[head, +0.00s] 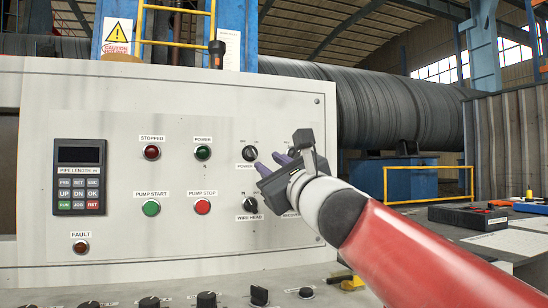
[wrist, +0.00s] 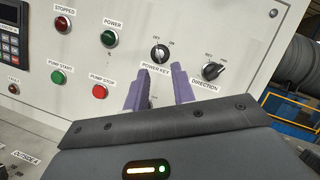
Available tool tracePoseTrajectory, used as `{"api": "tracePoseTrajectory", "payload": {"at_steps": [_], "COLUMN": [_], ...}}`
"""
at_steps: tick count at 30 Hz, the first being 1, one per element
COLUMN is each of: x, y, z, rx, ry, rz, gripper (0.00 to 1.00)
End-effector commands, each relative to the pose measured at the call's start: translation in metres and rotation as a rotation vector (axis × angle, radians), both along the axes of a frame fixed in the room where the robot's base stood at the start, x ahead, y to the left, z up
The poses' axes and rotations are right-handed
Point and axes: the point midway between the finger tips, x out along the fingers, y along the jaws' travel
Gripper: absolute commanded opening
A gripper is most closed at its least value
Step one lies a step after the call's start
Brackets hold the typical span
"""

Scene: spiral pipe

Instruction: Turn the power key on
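The power key (head: 250,153) is a black round switch on the pale control panel, with its label below and small markings above. It also shows in the wrist view (wrist: 160,54), but its exact setting is too small to tell. My gripper (head: 272,163) is in front of the panel, a little right of and below the key in the head view. In the wrist view my gripper (wrist: 162,72) has two purple fingers spread apart with nothing between them. Their tips lie just below the key in the picture; I see no contact.
The black direction switch (wrist: 212,71) is right of the key, close to my right finger. The wire-head switch (head: 250,204) sits below the key. A green power lamp (head: 203,152) and red pump stop button (head: 202,206) are to the left. Knobs line the lower ledge.

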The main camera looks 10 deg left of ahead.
Motion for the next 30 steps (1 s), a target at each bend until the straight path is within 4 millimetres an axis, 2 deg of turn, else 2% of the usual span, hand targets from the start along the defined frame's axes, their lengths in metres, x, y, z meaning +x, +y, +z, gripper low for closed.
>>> {"api": "tracePoseTrajectory", "payload": {"at_steps": [12, 24, 25, 30], "x": [0.042, 0.050, 0.050, 0.050], "y": [0.040, 0.047, 0.047, 0.047], "z": [0.022, 0.023, 0.023, 0.023], "rx": [-0.004, -0.004, -0.005, -0.005], "ry": [0.000, -0.001, -0.002, -0.002], "rz": [0.001, 0.000, -0.001, -0.001], "gripper": [0.25, 0.25, 0.24, 0.02]}}
